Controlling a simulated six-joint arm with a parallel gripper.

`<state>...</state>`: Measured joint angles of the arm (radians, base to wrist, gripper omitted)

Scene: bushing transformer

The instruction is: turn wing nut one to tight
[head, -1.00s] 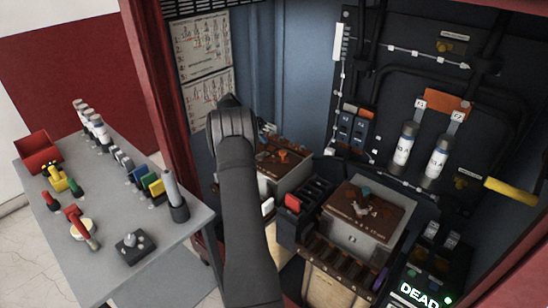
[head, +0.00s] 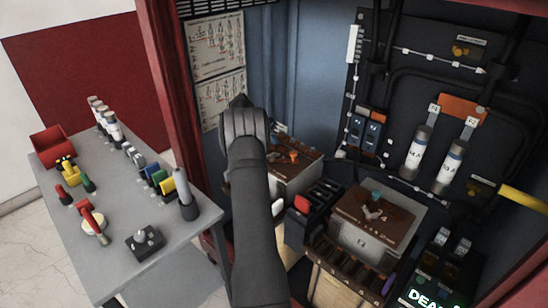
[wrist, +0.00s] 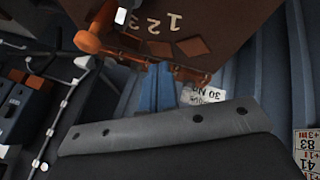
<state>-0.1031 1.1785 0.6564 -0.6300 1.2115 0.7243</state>
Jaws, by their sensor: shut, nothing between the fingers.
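A brown terminal board (wrist: 220,30) marked 1, 2 and 3 fills the top of the wrist view, its numbers upside down. Copper-coloured fittings sit along its lower edge, with a larger orange part (wrist: 95,38) to the left. I cannot tell which of them is wing nut one. My gripper (wrist: 163,70) shows as narrow blue-grey fingers, shut and empty, with tips close to the fittings; contact is unclear. In the head view, the rear brown-topped box (head: 290,165) carries an orange piece (head: 293,156). My arm hides the gripper and part of this box.
A front brown-topped box (head: 365,240) bears a teal knob (head: 377,196) and a pale winged piece. A black panel with white cylinders (head: 417,150) stands at right. A grey table (head: 120,240) with coloured tools stands at left. Cabinet walls close around my arm.

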